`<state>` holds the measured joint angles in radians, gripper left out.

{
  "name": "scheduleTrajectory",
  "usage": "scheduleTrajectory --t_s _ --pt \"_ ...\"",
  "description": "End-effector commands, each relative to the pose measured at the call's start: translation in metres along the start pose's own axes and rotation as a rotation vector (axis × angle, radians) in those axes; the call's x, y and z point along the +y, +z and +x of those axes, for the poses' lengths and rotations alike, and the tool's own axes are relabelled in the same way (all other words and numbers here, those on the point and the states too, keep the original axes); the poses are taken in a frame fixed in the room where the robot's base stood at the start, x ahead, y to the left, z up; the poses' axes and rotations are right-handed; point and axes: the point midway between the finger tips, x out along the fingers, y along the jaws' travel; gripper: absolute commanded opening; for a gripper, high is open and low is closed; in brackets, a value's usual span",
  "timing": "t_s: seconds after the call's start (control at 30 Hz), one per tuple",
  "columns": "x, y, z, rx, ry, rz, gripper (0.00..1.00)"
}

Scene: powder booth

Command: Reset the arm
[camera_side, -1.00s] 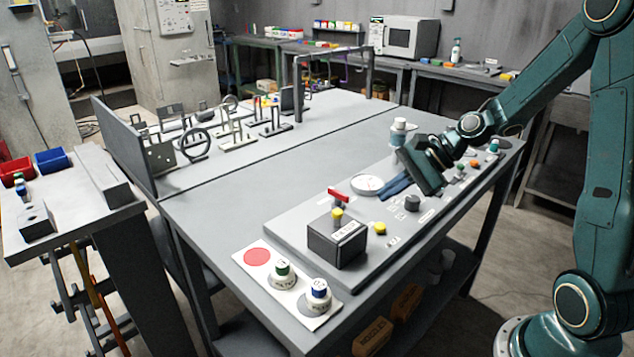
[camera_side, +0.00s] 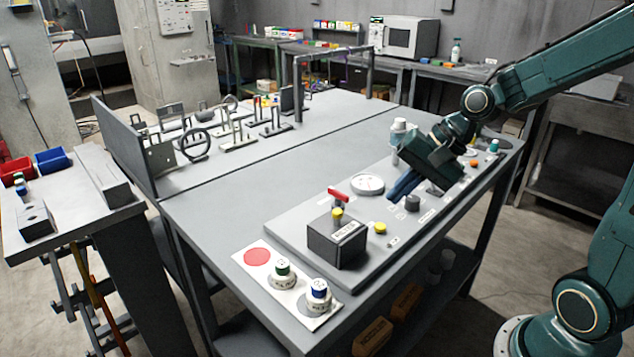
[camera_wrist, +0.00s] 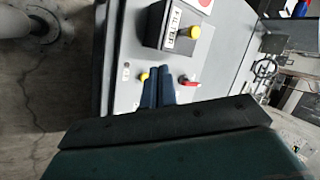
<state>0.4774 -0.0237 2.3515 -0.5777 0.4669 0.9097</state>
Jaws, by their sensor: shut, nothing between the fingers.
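My gripper (camera_side: 393,194) is above the right part of the grey control panel (camera_side: 290,233) in the side view. Its two blue fingers are together, with nothing between them, and they point down and to the left. They also show side by side in the wrist view (camera_wrist: 159,72), between a yellow button (camera_wrist: 144,77) and a red lever handle (camera_wrist: 189,83). The side view cannot settle whether the fingertips touch the panel. The dark gripper body hides part of the panel behind it.
The panel carries a dark box (camera_side: 337,243) with a yellow knob, a red lever (camera_side: 338,194), a round white dial (camera_side: 367,184) and a black knob (camera_side: 412,202). A card (camera_side: 257,257) with two capped pots stands in front. Metal stands (camera_side: 195,143) occupy the table's far left.

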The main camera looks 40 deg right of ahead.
Motion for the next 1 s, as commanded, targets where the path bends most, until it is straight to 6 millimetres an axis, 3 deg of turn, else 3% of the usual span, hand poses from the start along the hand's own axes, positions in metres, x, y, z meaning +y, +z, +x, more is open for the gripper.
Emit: scheduleTrajectory --t_s 0.27,0.6,1.0 --pt "0.006 0.038 -0.035 0.08 0.101 -0.369 0.0" --pt "0.027 0.077 -0.079 0.152 0.206 -0.759 0.0" --pt "0.059 0.105 -0.116 0.197 0.279 -1.072 0.0"
